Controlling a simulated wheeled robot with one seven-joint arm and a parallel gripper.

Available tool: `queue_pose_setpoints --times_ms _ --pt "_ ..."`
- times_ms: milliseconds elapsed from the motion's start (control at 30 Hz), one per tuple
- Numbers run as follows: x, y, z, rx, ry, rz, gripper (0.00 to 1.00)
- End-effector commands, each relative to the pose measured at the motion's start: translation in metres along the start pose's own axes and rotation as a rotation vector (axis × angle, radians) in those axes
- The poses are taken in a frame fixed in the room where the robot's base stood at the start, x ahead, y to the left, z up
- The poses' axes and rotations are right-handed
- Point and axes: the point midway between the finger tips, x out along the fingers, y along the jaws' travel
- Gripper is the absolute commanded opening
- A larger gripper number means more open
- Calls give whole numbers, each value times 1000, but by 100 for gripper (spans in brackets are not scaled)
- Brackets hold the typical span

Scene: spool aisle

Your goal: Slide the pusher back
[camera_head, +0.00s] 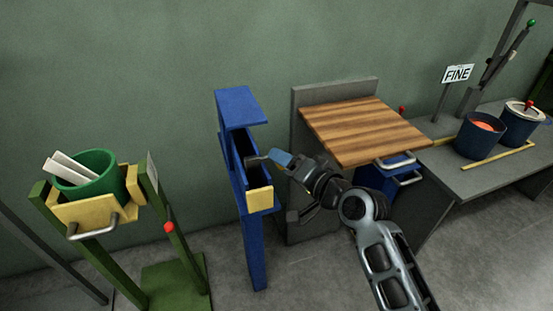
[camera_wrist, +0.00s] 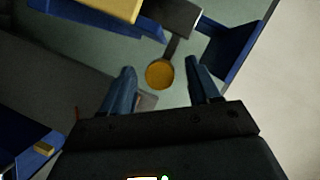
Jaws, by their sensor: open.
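The blue stand (camera_head: 255,240) holds a narrow blue trough with a yellow block (camera_head: 259,200) at its near end. In the wrist view, the pusher shows as a dark block (camera_wrist: 172,16) with a short stem and a round yellow knob (camera_wrist: 160,75). In the head view, a small dark piece (camera_head: 252,161), apparently part of the pusher, sticks out at the trough's right side. My gripper (camera_head: 280,158) is beside it, fingers pointing left. In the wrist view, my gripper (camera_wrist: 162,66) is open, and the knob appears between its fingers; contact cannot be told.
A wooden-topped bench (camera_head: 365,128) with metal handles stands close to the right. A green stand with a green bucket (camera_head: 95,172) is at the left. Blue pots (camera_head: 478,140) and a FINE sign (camera_head: 458,74) are at the far right. A wall is behind.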

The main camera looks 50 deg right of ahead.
Motion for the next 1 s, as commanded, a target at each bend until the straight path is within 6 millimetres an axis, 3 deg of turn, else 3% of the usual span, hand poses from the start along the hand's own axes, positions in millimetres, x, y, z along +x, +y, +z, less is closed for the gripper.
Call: queue_pose_setpoints --times_ms 100,300,633,1000 --pt "18 -1 -1 -2 1 0 61" --pt "35 0 0 -2 1 1 61" --pt "38 0 0 -2 1 1 60" --pt "38 2 1 -2 0 4 25"
